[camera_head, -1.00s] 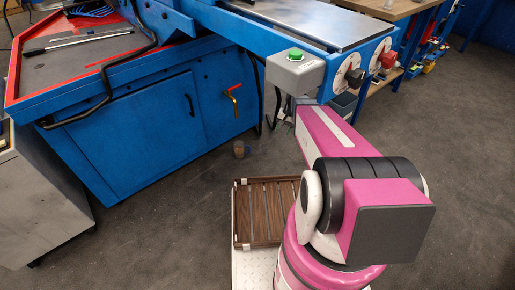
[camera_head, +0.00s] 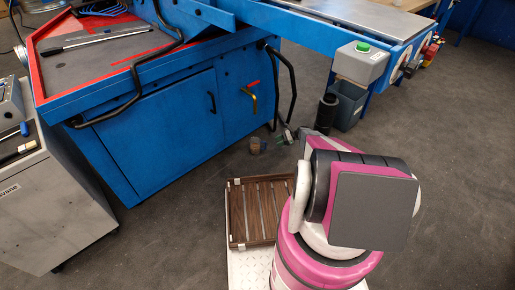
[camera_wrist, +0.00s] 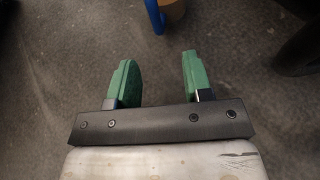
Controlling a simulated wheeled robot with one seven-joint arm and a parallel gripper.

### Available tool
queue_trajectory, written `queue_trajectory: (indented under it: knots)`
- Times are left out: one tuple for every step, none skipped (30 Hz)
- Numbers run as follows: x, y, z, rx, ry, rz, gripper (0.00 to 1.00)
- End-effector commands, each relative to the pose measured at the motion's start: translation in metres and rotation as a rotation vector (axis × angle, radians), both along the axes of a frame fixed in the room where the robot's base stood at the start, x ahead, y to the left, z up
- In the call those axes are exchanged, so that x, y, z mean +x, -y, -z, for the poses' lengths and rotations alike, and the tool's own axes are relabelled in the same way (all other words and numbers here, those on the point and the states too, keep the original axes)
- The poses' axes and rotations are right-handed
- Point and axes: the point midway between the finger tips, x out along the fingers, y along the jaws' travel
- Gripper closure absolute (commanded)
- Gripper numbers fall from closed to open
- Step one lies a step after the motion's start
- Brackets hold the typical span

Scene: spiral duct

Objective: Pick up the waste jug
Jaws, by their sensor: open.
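A small brownish vessel, likely the waste jug (camera_head: 256,145), stands on the floor in front of the blue machine cabinet. In the wrist view a tan body (camera_wrist: 174,9) with a blue handle-like strip (camera_wrist: 155,15) shows at the top edge, cut off by the frame. My gripper (camera_wrist: 157,60) has two green fingers spread apart with only bare floor between them. The tan body lies beyond the fingertips, apart from them. In the head view my gripper (camera_head: 283,140) is small and partly hidden by my arm, just right of the vessel.
The blue cabinet (camera_head: 160,135) stands behind the vessel, with its bench arm (camera_head: 330,35) overhead. A black cylinder (camera_head: 327,113) and a grey bin (camera_head: 348,104) stand to the right. A slatted wooden tray (camera_head: 260,212) is nearer. The floor at right is clear.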

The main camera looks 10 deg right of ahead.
Motion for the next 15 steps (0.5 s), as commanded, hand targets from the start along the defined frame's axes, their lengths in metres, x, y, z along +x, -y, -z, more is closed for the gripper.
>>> queue_trajectory:
  knots:
    - [0.000,-0.003,0.002,0.002,-0.002,0.001,0.54]
    - [0.000,-0.006,0.003,0.002,-0.002,0.001,0.54]
    - [-0.001,-0.010,0.004,0.002,-0.002,0.001,0.54]
    - [-0.001,-0.014,0.005,0.002,-0.001,0.000,0.54]
    - [-0.001,-0.018,0.007,0.001,-0.001,0.000,0.54]
    - [-0.001,-0.024,0.009,0.000,-0.001,0.000,0.54]
    - [-0.001,-0.028,0.011,0.000,0.000,-0.001,0.54]
    - [-0.002,-0.033,0.013,0.000,0.000,-0.001,0.54]
    - [-0.002,-0.038,0.015,0.000,0.000,-0.001,0.54]
    - [-0.002,-0.041,0.016,0.000,0.000,-0.001,0.54]
    - [-0.002,-0.044,0.018,0.000,0.000,-0.001,0.54]
    - [-0.002,-0.047,0.019,0.000,0.001,0.000,0.54]
    - [-0.002,-0.048,0.019,0.000,0.001,0.000,0.54]
    - [-0.002,-0.050,0.020,0.000,0.001,0.000,0.54]
    - [-0.002,-0.052,0.021,-0.001,0.001,0.000,0.54]
